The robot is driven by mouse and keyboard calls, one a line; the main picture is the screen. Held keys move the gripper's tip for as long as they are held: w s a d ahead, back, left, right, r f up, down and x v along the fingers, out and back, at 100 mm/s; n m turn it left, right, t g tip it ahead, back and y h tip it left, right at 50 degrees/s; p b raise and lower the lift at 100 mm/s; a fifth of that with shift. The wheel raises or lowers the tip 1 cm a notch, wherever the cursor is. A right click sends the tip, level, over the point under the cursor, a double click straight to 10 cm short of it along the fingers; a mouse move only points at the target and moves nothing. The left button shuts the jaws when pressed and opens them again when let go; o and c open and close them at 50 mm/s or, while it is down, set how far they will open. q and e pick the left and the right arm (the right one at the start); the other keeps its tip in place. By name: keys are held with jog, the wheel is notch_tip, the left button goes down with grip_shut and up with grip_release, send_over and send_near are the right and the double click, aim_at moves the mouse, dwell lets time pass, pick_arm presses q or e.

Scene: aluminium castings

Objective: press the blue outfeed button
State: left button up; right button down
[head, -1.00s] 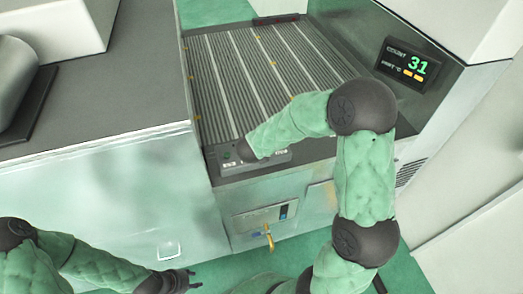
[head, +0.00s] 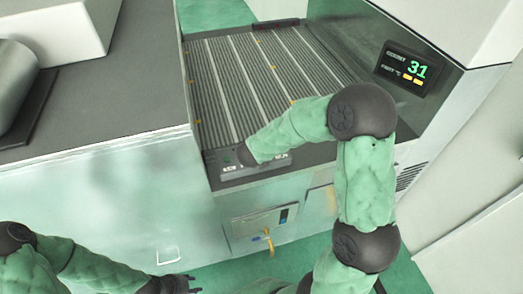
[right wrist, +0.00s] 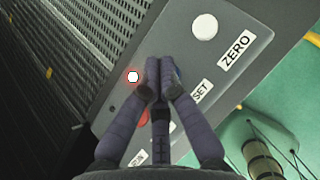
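The button panel (head: 232,172) sits at the near end of the ribbed conveyor bed. In the right wrist view the grey panel (right wrist: 245,20) fills the middle. A small blue patch (right wrist: 177,72) shows just right of my fingertips; it may be the blue button, mostly hidden behind them. My right gripper (right wrist: 155,68) is shut and empty, with its fingertips over the panel; I cannot tell whether they touch it. In the head view its dark end (head: 243,155) hides part of the panel. My left gripper (head: 195,283) is at the bottom, apparently open and empty.
A white button (right wrist: 204,26) stands by a ZERO label (right wrist: 235,50). A red-ringed white spot (right wrist: 133,76) lies left of my fingers. The ribbed bed (head: 260,75) is empty. A display (head: 406,68) reads 31. A yellow hook-like part (head: 268,240) hangs from the front.

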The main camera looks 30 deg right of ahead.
dwell(0.5)
jog(key=shift+f+b, duration=0.4)
jog(key=shift+b, duration=0.2)
jog(key=shift+f+b, duration=0.45)
jog(key=shift+b, duration=0.1)
dwell(0.6)
jog(key=shift+r, duration=0.15)
jog(key=shift+r+p, duration=0.6)
jog(key=shift+r, duration=0.15)
jog(key=shift+r+p, duration=1.85)
jog(key=shift+r, duration=0.7)
jog(key=shift+f, duration=0.15)
